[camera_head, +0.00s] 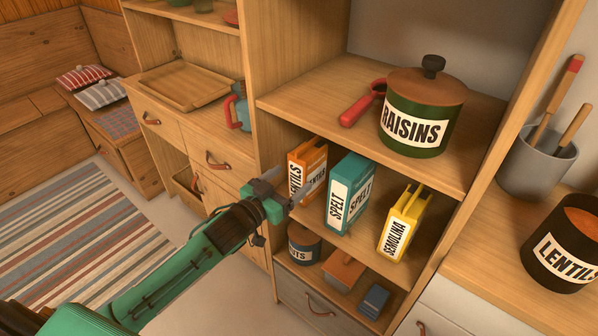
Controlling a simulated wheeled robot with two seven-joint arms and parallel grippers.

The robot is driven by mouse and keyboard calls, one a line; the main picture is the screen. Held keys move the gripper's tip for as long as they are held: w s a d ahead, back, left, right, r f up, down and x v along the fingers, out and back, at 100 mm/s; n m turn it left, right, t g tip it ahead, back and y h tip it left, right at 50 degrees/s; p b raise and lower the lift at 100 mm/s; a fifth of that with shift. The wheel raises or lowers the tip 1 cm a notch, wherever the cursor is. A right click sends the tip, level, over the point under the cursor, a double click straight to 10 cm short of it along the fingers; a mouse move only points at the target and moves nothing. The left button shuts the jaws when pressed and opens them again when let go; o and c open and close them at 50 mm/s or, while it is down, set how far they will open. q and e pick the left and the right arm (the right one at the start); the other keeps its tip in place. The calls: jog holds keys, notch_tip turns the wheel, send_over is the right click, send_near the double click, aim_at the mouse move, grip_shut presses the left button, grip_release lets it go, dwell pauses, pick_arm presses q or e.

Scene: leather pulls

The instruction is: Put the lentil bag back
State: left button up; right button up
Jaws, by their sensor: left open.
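The lentil bag (314,171) is an orange packet with a white label reading LENTILS. It stands upright at the left end of the middle shelf (377,245). My left gripper (283,187) is open just in front of the bag's left side, and its fingers partly overlap the label. I cannot tell whether the fingers touch the bag. A teal SPELT bag (352,191) stands right of it, and a yellow SEMOLINA bag (405,221) stands further right. My right gripper is not in view.
A green RAISINS pot (417,112) and a red-handled tool (357,107) are on the shelf above. Below are a dark jar (304,243), a wooden-topped box (343,269) and a blue box (375,300). A LENTILS pot (566,250) stands on the right counter. Upright cabinet panels bound the shelf.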

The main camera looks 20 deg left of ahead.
pick_arm(q)
jog(key=s+a+f+n+g+y, duration=0.15)
jog(key=s+f+g+y, duration=0.45)
jog(key=s+f, duration=1.1)
jog(key=s+d+f+g, duration=0.2)
jog(key=s+f+g, duration=0.5)
jog(key=s+f, duration=0.3)
jog(key=s, duration=0.3)
jog(key=shift+d+f+g+h, duration=0.2)
jog(key=shift+d+g+h, duration=0.1)
jog(key=shift+d+g, duration=0.1)
jog(key=shift+f+n, duration=0.1)
jog(key=shift+n, duration=0.15)
